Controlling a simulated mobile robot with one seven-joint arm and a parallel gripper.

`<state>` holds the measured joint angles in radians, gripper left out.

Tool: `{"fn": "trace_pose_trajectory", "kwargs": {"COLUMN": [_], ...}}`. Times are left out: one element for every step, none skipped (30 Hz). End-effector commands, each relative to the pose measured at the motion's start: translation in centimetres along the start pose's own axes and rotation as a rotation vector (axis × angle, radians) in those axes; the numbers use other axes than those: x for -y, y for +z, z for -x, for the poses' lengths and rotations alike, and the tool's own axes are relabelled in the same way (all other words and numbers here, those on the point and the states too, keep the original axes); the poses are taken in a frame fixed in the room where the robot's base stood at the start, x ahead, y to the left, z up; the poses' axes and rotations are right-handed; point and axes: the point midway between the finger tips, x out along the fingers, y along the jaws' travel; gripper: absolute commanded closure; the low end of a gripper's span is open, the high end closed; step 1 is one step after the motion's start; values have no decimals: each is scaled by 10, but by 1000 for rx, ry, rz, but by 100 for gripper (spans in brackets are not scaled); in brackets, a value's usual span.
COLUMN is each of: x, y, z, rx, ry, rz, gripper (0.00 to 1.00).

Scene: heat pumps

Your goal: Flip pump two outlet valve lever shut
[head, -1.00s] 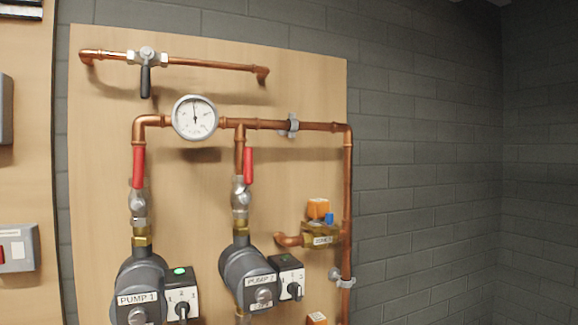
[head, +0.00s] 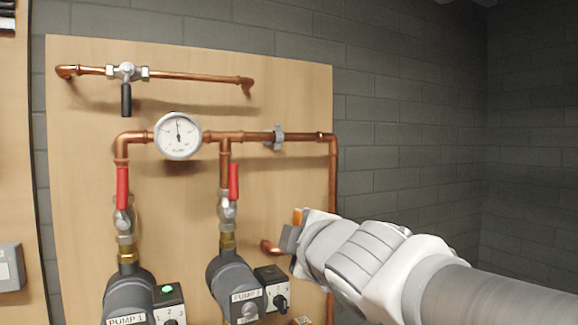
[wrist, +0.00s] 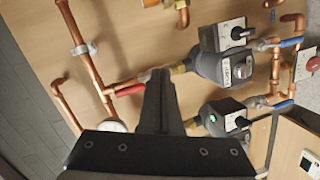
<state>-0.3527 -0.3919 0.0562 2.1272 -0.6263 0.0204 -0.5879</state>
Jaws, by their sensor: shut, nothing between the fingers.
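The pump two outlet valve lever (head: 234,182) is red and points straight up, alongside the copper riser. Its valve body (head: 227,208) sits above pump two (head: 230,277). In the wrist view the red lever (wrist: 130,90) lies along its pipe, just left of my fingertips. My gripper (wrist: 160,75) is shut and empty, its dark fingers over the valve area in that picture. In the head view my gripper (head: 289,238) is to the right of and below the lever, apart from it. Its fingertips are not clear there.
Pump one's red lever (head: 122,187) also stands upright, to the left. A pressure gauge (head: 178,136) and a horizontal copper pipe (head: 255,137) are above. Pump two's switch box (head: 272,287) is close below my gripper. My arm covers the zone valve.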

Motion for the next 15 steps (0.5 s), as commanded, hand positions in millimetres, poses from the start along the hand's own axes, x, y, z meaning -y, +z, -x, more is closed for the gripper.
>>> {"fn": "trace_pose_trajectory", "kwargs": {"x": [-14,-19,-25,-28,-30,-32,-33,-34,-34,-35,-35,-34,-34,-34,-34], "y": [-32,-48,-67,-79,-89,-100,-106,-111,-115,-117,-118,-118,-118,-118,-117], "z": [-7,-10,-12,-13,-14,-14,-14,-14,-14,-14,-14,-14,-14,-14,-14], "rx": [-85,-131,-184,-218,-248,-278,-296,-310,-324,-329,-332,-333,-333,-332,-332], "ry": [24,42,63,78,90,104,112,118,125,128,129,130,130,130,130], "rz": [91,143,202,238,271,303,324,338,351,357,361,363,363,362,361], "gripper": [100,100,100,100,100,100,100,100,100,100,100,100,100,100,100]}}
